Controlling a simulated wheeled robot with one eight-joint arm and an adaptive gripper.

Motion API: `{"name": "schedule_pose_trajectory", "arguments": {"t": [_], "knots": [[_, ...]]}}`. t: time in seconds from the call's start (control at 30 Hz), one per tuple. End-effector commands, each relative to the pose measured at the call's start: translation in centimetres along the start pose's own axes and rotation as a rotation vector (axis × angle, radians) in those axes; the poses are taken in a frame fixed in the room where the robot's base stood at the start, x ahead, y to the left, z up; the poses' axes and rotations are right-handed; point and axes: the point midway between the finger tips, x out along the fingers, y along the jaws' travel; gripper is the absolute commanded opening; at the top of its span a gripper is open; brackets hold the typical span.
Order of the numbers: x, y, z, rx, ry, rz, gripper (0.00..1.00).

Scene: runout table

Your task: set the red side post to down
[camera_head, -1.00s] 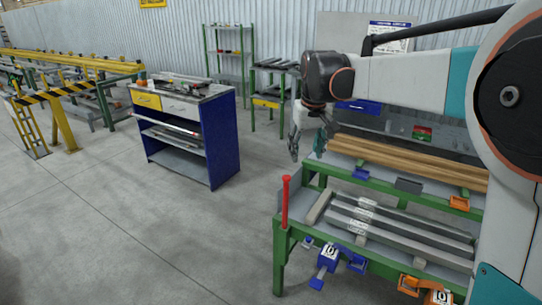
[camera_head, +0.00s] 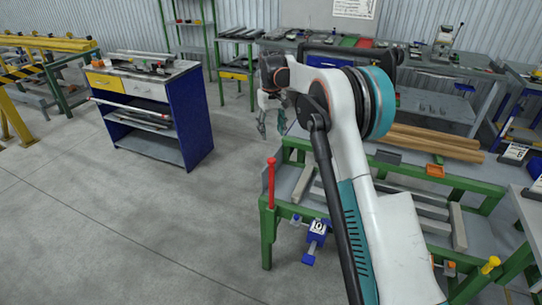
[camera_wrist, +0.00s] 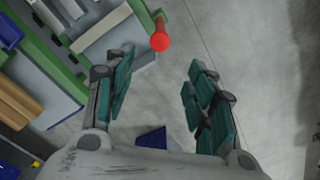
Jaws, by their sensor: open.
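The red side post (camera_head: 271,182) stands upright at the left front corner of the green-framed runout table (camera_head: 266,240).
A blue clamp (camera_head: 315,240) hangs on the table's front rail. Grey bars (camera_head: 304,184) and wooden beams (camera_head: 435,142) lie on the table, partly behind my arm. A yellow knob (camera_head: 490,265) stands at the right front. A blue workbench (camera_head: 180,110) stands at left; the floor between is clear.

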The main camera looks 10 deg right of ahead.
Motion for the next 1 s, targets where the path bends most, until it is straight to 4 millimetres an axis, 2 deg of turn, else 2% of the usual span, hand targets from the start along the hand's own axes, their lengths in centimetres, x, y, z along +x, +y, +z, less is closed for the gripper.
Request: {"name": "schedule_pose_trajectory", "arguments": {"t": [0.4, 0.6, 0.8, 1.0], "knots": [[8.0, 0.0, 0.0, 0.0, 0.001, 0.0, 0.51], [11.1, 0.0, 0.0, 0.0, 0.001, 0.0, 0.51], [12.6, 0.0, 0.0, 0.0, 0.001, 0.0, 0.51], [12.8, 0.0, 0.0, 0.0, 0.001, 0.0, 0.51]]}}
